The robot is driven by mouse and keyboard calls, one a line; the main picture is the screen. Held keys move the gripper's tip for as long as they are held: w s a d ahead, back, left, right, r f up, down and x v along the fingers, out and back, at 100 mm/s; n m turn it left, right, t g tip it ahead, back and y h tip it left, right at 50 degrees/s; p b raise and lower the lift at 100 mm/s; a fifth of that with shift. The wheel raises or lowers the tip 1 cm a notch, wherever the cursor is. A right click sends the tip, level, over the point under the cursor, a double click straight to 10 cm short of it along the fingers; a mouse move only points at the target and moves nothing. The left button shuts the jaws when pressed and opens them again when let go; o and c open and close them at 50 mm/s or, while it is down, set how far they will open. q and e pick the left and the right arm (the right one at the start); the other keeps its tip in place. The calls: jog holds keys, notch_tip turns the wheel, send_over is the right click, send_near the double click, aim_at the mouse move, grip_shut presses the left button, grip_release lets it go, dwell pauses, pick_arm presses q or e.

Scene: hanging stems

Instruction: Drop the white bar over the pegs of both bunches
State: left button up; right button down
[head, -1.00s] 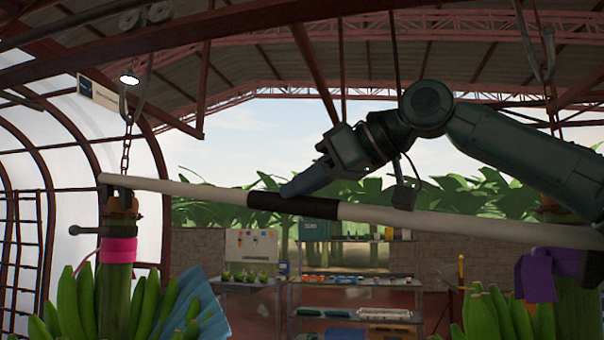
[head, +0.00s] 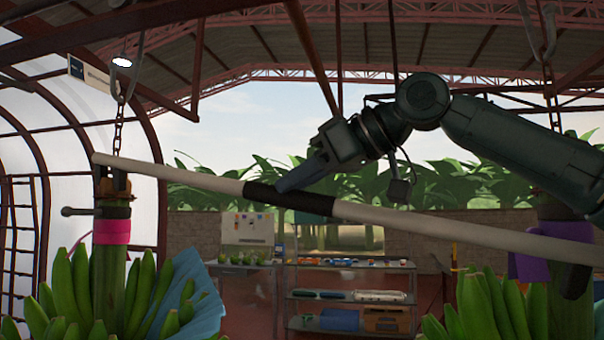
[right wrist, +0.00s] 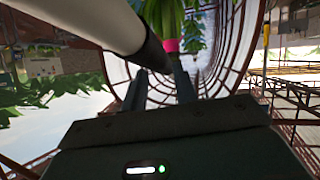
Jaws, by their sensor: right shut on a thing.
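The white bar (head: 420,222) slopes down to the right across the head view. My right gripper (head: 287,187) is shut on its black middle sleeve (head: 318,204). In the right wrist view the sleeve (right wrist: 153,60) crosses by the fingers (right wrist: 158,84). The bar's left end overlaps the dark top fitting (head: 113,183) of the left bunch (head: 110,285), which has a pink band (head: 112,232). Toward the right the bar passes across the right bunch (head: 490,305), with its purple wrap (head: 525,266). I cannot tell whether the bar touches either fitting. My left gripper is out of view.
A chain and hook (head: 118,125) hold the left bunch from above; another hook and chain (head: 550,40) hang at the right. A blue sheet (head: 190,290) lies beside the left bunch. A shelf rack (head: 350,285) stands farther back between the bunches.

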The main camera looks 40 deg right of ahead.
jog(key=shift+f, duration=0.95)
jog(key=c, duration=1)
grip_release()
jog(key=shift+r, duration=0.1)
notch_tip(320, 180, up, 10)
